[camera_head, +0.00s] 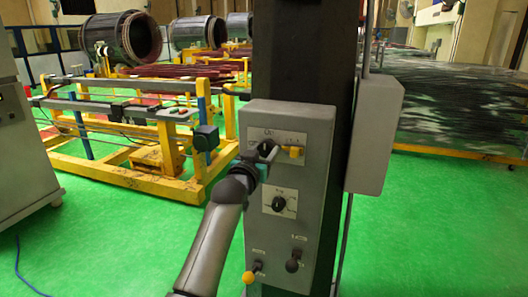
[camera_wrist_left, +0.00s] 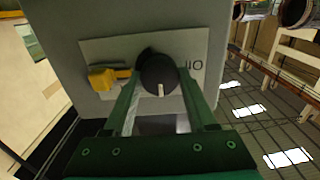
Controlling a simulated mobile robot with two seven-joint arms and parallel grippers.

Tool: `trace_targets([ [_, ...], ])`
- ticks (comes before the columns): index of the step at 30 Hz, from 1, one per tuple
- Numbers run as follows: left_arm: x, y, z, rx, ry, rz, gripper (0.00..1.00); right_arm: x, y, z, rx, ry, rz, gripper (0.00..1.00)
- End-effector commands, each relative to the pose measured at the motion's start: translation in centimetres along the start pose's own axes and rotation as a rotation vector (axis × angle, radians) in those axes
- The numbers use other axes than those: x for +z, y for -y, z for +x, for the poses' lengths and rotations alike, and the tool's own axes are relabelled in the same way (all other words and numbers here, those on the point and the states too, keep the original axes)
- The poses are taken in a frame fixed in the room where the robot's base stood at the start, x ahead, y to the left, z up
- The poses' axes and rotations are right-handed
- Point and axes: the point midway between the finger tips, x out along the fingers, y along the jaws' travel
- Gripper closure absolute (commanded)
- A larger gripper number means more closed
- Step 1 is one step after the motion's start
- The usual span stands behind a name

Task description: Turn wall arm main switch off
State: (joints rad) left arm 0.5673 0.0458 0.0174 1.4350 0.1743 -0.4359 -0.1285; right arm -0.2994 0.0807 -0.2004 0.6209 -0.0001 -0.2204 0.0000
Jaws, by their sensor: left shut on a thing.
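The main switch is a black rotary knob (camera_wrist_left: 158,74) with a white pointer line, on a pale label plate (camera_wrist_left: 200,46) on the upper part of a grey control box (camera_head: 317,170). A yellow tab (camera_wrist_left: 103,79) sits beside the knob; in the head view this tab (camera_head: 295,152) is right of it. My left gripper (camera_head: 266,151) reaches the knob from the front. In the left wrist view its two green fingers (camera_wrist_left: 160,82) are closed around the knob, one on each side. In the head view the gripper partly hides the knob. My right gripper is not in view.
A second black knob (camera_head: 279,203) sits lower on the box, with a yellow-tipped lever (camera_head: 249,277) and a dark lever (camera_head: 293,264) below. The box is on a dark column (camera_head: 310,55). A yellow frame (camera_head: 150,160) stands to the left. Green floor (camera_head: 440,220) is clear at right.

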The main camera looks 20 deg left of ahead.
Motion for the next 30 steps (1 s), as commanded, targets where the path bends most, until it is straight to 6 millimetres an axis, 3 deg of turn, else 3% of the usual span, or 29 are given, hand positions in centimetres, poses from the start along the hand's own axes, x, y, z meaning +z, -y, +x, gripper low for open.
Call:
trace_targets([
  [11,-0.1,0.0,0.0,-0.001,0.003,-0.114,0.98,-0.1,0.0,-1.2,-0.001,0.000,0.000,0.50],
  [30,-0.1,0.1,0.0,-0.001,0.002,-0.692,0.98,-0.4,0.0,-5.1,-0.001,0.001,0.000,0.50],
])
